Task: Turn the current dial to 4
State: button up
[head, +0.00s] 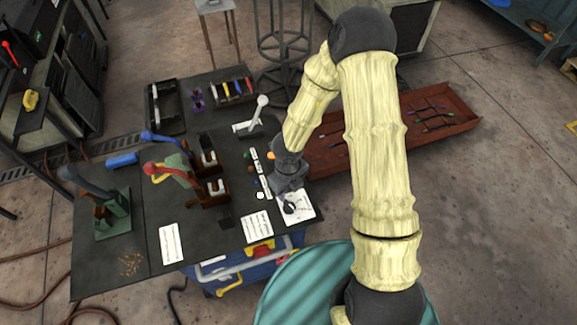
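The current dial appears to be the small dark knob (290,208) on a white plate (302,209) at the right front corner of the dark bench. My gripper (289,199) points down right at the dial, and its dark body covers part of the plate. I cannot tell whether the fingers touch the knob or how far apart they are. The dial's numbers and pointer are too small to read.
The dark bench (140,207) holds a white-knobbed lever (258,112), red and blue handled clamps, a green lever device (113,215) and white sheets (171,243). Small coloured buttons sit left of my gripper. A rusty tray (435,120) with tools stands at right.

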notch_tip(320, 180, up, 10)
jog(key=p, duration=0.2)
jog(key=shift+p, duration=0.35)
jog(key=w+d+r+n+t+y, duration=0.1)
jog(key=w+d+r+n+t, duration=0.1)
jog(key=r+n, duration=0.35)
jog(key=w+d+r+n+t, duration=0.1)
jog(key=w+r+n+t, duration=0.15)
jog(key=n, duration=0.65)
jog(key=s+d+r+n+g+h+b, duration=0.1)
jog(key=s+d+r+n, duration=0.5)
jog(key=n, duration=0.8)
jog(key=s+d+g, duration=0.1)
jog(key=s+d, duration=0.2)
jog(key=s, duration=0.2)
jog(key=shift+s+d+r, duration=0.15)
jog(key=shift+s+r, duration=0.05)
